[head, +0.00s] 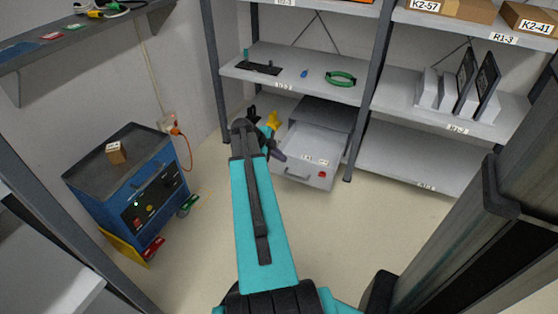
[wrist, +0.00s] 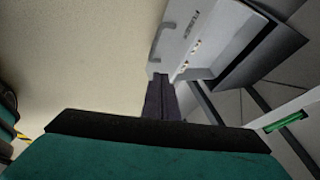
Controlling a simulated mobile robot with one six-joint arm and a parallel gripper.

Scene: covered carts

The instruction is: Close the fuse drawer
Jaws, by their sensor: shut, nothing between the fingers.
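The fuse drawer (head: 312,143) is a light grey drawer that sticks out of a grey cabinet (head: 326,112) under the middle shelves. Its front has a dark handle, a small label and a red mark. In the wrist view the drawer (wrist: 207,40) shows at the upper middle, with the cabinet (wrist: 262,52) to its right. My gripper (head: 281,156) is at the drawer's left front in the head view, partly hidden by my arm. In the wrist view its dark fingers (wrist: 161,80) are together and empty, overlapping the drawer's near edge. I cannot tell whether they touch it.
Shelf posts (head: 364,100) stand right of the cabinet. A yellow item (head: 273,119) lies left of it, partly behind my arm. A blue cart (head: 135,190) with a small box (head: 116,153) on top stands at the left. The floor (head: 350,225) before the drawer is clear.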

